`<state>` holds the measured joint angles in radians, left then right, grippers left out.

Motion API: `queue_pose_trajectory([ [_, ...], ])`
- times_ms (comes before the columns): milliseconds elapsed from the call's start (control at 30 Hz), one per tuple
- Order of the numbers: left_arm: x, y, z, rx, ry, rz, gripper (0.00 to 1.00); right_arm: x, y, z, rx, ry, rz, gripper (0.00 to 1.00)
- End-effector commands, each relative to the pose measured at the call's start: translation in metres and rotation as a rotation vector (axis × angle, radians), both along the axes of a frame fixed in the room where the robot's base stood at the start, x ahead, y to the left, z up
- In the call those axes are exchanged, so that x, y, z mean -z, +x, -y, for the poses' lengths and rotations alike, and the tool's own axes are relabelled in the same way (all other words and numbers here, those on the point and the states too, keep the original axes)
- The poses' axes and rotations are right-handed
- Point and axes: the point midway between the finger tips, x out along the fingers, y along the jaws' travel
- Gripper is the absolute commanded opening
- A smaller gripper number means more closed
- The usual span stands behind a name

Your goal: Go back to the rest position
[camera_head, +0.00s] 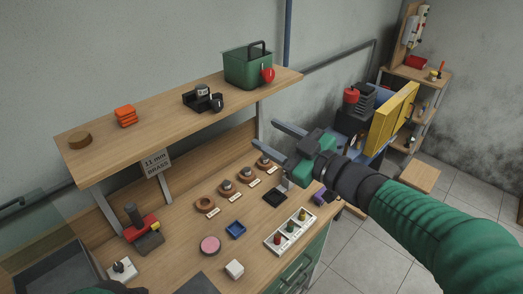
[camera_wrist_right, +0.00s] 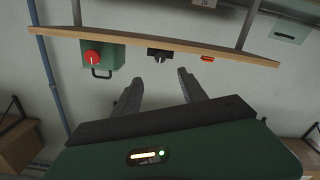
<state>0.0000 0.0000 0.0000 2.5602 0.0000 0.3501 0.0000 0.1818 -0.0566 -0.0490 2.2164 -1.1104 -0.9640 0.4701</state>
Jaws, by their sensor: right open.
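My right gripper (camera_head: 266,137) is open and empty, held in the air in front of the wall shelf's right end. Its arm comes in from the lower right. In the right wrist view its two fingers (camera_wrist_right: 160,75) stand apart with nothing between them, pointing toward the shelf, whose items appear upside down. My left gripper is not in view; only a dark green edge shows at the bottom left of the head view.
The wooden shelf (camera_head: 180,103) holds a green box (camera_head: 247,68), a black device (camera_head: 203,99) and an orange item (camera_head: 125,116). The workbench (camera_head: 188,262) below carries several ringed parts, a white tray (camera_head: 275,244) and a pink disc (camera_head: 210,245). A yellow panel (camera_head: 391,118) stands right.

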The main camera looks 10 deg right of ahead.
Motion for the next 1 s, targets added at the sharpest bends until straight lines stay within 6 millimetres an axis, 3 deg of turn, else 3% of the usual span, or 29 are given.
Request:
queue_pose_trajectory([
  [300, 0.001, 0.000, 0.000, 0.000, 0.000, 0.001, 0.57, -0.002, -0.001, 0.002, 0.006, 0.002, 0.005, 0.50],
  [367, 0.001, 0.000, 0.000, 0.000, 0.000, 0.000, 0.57, 0.003, 0.001, 0.005, 0.028, 0.004, -0.008, 0.50],
  [433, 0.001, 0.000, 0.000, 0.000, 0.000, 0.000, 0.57, 0.021, 0.009, 0.017, 0.114, 0.009, -0.059, 0.50],
  [533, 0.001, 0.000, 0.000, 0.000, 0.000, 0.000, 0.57, 0.078, 0.017, 0.050, 0.322, 0.010, -0.229, 0.50],
  [600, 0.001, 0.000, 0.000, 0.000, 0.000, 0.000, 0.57, 0.136, 0.005, 0.072, 0.473, -0.003, -0.411, 0.50],
  [667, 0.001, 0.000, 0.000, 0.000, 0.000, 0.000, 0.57, 0.185, -0.018, 0.085, 0.576, -0.020, -0.583, 0.50],
  [700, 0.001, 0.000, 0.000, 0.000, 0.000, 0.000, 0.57, 0.216, -0.038, 0.090, 0.629, -0.033, -0.702, 0.50],
  [800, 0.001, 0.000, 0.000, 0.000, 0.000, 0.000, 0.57, 0.277, -0.099, 0.090, 0.713, -0.064, -0.981, 0.50],
  [900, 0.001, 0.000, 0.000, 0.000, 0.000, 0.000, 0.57, 0.313, -0.153, 0.080, 0.741, -0.085, -1.204, 0.50],
  [1000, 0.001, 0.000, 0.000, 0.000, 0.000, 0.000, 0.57, 0.329, -0.186, 0.072, 0.747, -0.092, -1.335, 0.50],
])
